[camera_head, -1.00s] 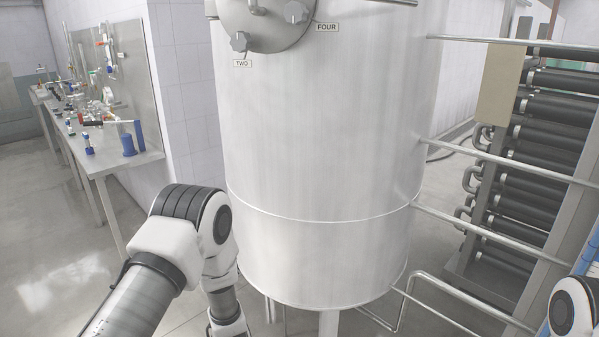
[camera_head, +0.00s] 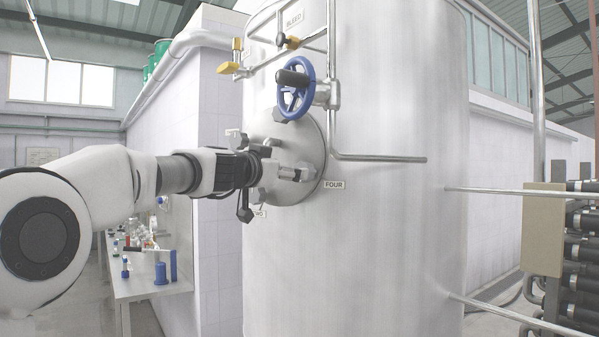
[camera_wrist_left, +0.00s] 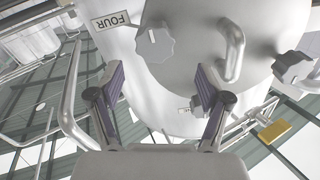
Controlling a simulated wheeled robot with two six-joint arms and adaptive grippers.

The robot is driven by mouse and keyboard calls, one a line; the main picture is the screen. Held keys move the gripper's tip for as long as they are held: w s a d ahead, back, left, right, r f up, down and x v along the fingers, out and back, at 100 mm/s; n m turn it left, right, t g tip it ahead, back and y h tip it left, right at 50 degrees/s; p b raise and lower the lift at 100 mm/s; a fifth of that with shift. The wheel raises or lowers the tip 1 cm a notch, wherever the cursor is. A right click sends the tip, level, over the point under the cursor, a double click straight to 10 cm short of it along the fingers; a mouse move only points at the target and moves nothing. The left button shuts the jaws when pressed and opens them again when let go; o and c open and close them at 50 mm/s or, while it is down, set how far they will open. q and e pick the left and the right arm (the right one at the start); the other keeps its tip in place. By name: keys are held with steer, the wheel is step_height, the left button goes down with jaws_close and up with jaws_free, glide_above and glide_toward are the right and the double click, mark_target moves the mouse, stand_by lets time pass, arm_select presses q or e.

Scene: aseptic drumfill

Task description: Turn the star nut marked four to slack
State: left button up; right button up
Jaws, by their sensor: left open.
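The star nut marked four (camera_wrist_left: 155,43) is a grey lobed knob with a pale line on its face. It sits on the round steel cover (camera_wrist_left: 190,75) beside the FOUR label (camera_wrist_left: 115,20), upright against the tank in the head view (camera_head: 334,185). My left gripper (camera_wrist_left: 158,82) is open and empty. My right gripper is not in view.
A curved handle (camera_wrist_left: 233,50) stands on the cover beside the nut. Another star nut (camera_wrist_left: 292,66) is at the right. The tank's right face (camera_head: 400,240) is clear.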

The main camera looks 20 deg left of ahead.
arm_select(q)
steer(key=p+x, duration=0.1)
steer(key=x, duration=0.1)
steer(key=p+x, duration=0.1)
steer(key=x, duration=0.1)
steer(key=p+x, duration=0.1)
steer(key=x, duration=0.2)
steer(key=shift+s+d+p, duration=0.15)
steer(key=shift+d+p, duration=0.15)
steer(key=shift+d, duration=0.1)
steer(key=shift+f, duration=0.1)
steer(key=shift+s+a+f, duration=0.1)
steer(key=shift+a, duration=0.15)
steer(key=shift+w+d, duration=0.15)
steer(key=shift+w, duration=0.05)
steer(key=c, duration=1.2)
steer(key=shift+o, duration=0.2)
